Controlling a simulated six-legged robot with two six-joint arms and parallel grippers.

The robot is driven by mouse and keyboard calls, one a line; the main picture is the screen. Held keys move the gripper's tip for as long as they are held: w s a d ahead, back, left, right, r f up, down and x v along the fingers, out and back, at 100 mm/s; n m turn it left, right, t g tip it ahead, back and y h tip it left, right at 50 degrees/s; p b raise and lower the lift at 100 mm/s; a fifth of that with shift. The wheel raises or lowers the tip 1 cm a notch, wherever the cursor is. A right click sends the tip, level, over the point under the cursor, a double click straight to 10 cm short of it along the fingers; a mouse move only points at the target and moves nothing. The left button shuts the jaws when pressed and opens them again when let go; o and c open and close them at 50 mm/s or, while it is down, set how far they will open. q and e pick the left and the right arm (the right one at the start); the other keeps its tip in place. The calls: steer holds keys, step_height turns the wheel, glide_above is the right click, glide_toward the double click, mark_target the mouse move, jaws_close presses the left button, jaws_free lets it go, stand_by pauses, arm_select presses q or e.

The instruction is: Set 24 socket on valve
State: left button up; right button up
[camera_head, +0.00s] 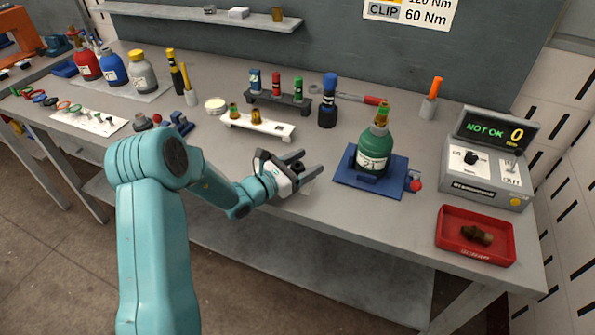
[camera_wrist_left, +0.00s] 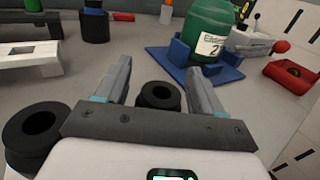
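A green cylinder (camera_head: 373,150) stands upright in a blue holder (camera_head: 350,184), with a brass valve (camera_head: 380,119) on its top. In the left wrist view the cylinder (camera_wrist_left: 208,30) is beyond the fingers, its top cut off. A dark rack (camera_head: 262,96) holds blue (camera_head: 255,78), red (camera_head: 276,86) and green (camera_head: 298,88) pieces that look like sockets; their sizes are unreadable. My left gripper (camera_head: 311,161) is open over the bench, left of the holder. A black ring-shaped part (camera_wrist_left: 160,95) shows between its fingers, not touched by them; I cannot tell what it is. My right gripper is not in view.
A white rack (camera_head: 272,129) with brass parts and a black tool with a blue top (camera_head: 328,105) stand behind my gripper. A display box (camera_head: 485,165) reads NOT OK 0. A red tray (camera_head: 450,245) holds a brass part (camera_head: 476,235). More cylinders (camera_head: 112,67) stand far left.

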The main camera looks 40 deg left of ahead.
arm_select(q)
steer(key=c, duration=1.1)
steer(key=shift+o, duration=0.2)
steer(key=shift+r, duration=0.15)
